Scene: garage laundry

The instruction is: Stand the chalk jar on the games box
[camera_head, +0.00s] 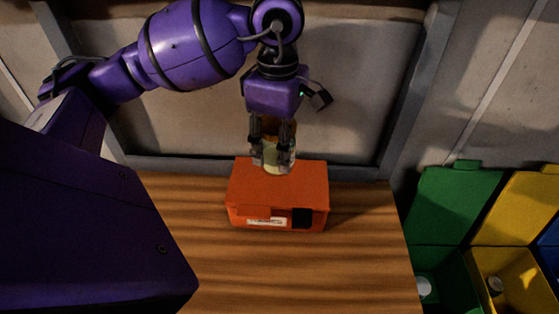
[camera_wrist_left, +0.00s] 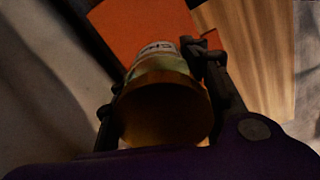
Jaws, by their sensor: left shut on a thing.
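The chalk jar (camera_head: 273,161) is pale with an orange-brown lid and is upright between the fingers of my left gripper (camera_head: 272,159). In the left wrist view the jar (camera_wrist_left: 165,95) shows lid first, with part of a lettered label. My left gripper is shut on it. The orange games box (camera_head: 278,188) lies on the wooden table, with a white label and a dark patch on its front. The jar is at the box's back edge in the head view; I cannot tell whether it touches the top. The box (camera_wrist_left: 140,27) also shows beyond the jar in the left wrist view. My right gripper is not in view.
The wooden table (camera_head: 345,265) is clear around the box. A grey-framed panel (camera_head: 340,90) stands behind it. Open green (camera_head: 440,270) and yellow (camera_head: 520,275) bins stand right of the table, with small items inside.

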